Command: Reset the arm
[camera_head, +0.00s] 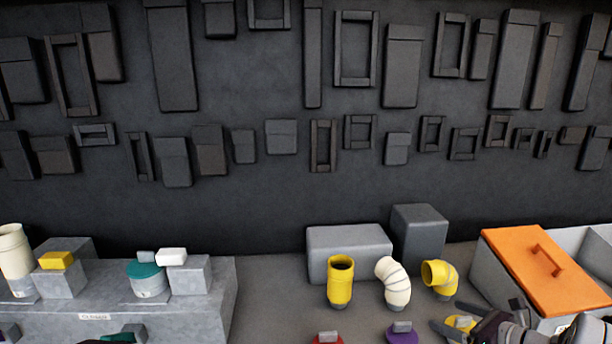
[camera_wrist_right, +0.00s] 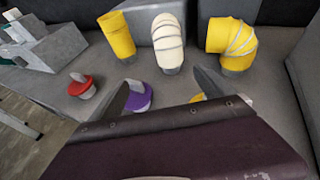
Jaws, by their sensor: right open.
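My right gripper (camera_head: 445,315) comes in from the lower right in the head view. Its two fingers are apart, with nothing held between them. In the right wrist view the spread fingers (camera_wrist_right: 161,80) point towards the duct pieces, apart from them. A yellow round piece (camera_head: 461,323) sits by the fingers and is partly hidden by them. A purple piece with a grey tab (camera_head: 402,333) lies just left of the gripper. My left gripper is not in view.
Behind stand a yellow straight duct (camera_head: 341,282), a cream elbow (camera_head: 394,284) and a yellow elbow (camera_head: 440,276). A red piece (camera_head: 328,338) is at the front. An orange lid (camera_head: 545,268) partly covers a grey bin at right. A grey stepped stand (camera_head: 200,318) is at left.

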